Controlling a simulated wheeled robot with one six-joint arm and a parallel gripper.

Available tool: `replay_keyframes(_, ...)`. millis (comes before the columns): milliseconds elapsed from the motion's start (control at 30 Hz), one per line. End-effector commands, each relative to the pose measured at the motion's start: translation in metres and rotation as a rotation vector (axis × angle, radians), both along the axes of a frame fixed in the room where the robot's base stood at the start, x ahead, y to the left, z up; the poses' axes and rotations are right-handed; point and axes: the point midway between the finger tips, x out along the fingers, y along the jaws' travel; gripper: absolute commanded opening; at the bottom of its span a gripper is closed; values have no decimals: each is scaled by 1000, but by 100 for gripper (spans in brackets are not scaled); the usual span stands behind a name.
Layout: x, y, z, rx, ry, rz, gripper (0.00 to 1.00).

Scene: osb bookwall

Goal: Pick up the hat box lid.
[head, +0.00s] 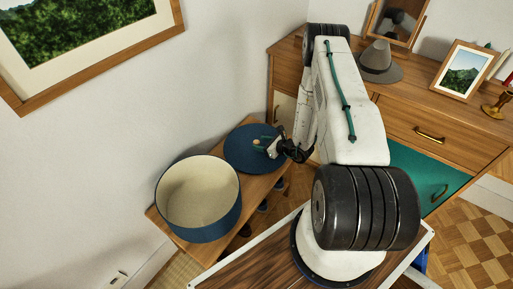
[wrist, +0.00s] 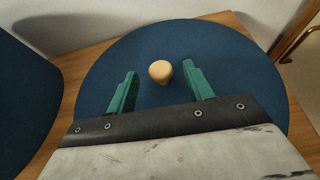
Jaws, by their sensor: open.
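The hat box lid is a round dark blue disc (head: 249,146) lying flat on a wooden bench in the head view. It fills much of the wrist view (wrist: 235,55). A small pale wooden knob (wrist: 160,72) stands at its middle. My gripper (wrist: 158,82) is over the lid, open, with its green fingers on either side of the knob and a gap to each. In the head view my gripper (head: 262,146) is beside the knob. The open blue hat box (head: 200,228), cream inside, stands to the left of the lid.
The wooden bench (head: 166,232) runs along the white wall, with dark shoes beneath it. A wooden dresser (head: 400,108) stands to the right, holding a grey hat (head: 380,66), a framed picture (head: 463,70) and a brass candlestick (head: 497,104).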

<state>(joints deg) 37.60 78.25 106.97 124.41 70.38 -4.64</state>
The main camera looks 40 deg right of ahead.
Motion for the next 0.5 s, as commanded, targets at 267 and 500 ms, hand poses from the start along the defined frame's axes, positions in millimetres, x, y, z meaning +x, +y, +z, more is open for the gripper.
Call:
replay_keyframes(267,27,10,-11,-1,0,1,52)
replay_keyframes(500,28,10,-11,-1,0,0,46)
